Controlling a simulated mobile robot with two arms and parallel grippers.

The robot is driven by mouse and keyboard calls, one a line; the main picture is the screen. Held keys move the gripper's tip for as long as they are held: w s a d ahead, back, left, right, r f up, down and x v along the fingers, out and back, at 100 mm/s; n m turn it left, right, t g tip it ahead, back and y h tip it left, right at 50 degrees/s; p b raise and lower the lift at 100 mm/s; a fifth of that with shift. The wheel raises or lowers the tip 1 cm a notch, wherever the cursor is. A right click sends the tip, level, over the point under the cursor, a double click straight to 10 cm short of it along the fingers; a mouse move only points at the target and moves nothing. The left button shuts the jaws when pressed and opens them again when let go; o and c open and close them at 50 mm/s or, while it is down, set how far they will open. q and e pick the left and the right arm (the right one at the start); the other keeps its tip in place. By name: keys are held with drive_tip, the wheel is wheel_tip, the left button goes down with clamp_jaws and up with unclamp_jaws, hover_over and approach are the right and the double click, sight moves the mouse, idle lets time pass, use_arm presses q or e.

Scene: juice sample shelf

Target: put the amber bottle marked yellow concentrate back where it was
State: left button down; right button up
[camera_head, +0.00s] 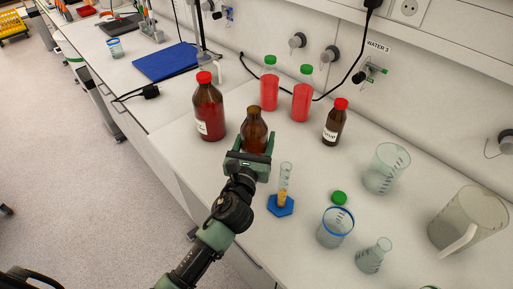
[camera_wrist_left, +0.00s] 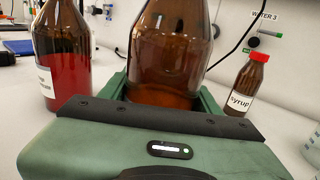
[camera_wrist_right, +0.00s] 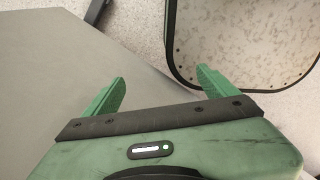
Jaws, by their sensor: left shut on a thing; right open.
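An amber bottle (camera_head: 254,128) without a cap is upright at the bench, between a larger red-capped brown bottle (camera_head: 208,112) and the small red-capped syrup bottle (camera_head: 334,122). My left gripper (camera_head: 250,152) is shut on its lower body; the left wrist view also shows the held bottle (camera_wrist_left: 170,50), with some brown liquid low inside. Its label is not visible. I cannot tell whether its base touches the bench. A cylinder with yellow liquid (camera_head: 283,198) stands on a blue foot just right of my left gripper. My right gripper (camera_wrist_right: 161,78) is open and empty.
Two red-filled bottles with green caps (camera_head: 269,90) (camera_head: 302,100) stand behind. A green cap (camera_head: 339,198), a blue-rimmed beaker (camera_head: 335,228), a flask (camera_head: 373,256), another beaker (camera_head: 385,168) and a pitcher (camera_head: 468,220) stand to the right. A blue mat (camera_head: 165,61) lies farther left.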

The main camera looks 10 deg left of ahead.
use_arm(q)
drive_tip(key=shift+f+b, duration=0.5)
drive_tip(key=shift+f, duration=1.1)
drive_tip(key=shift+f, duration=0.15)
drive_tip(key=shift+c, duration=1.8)
unclamp_jaws()
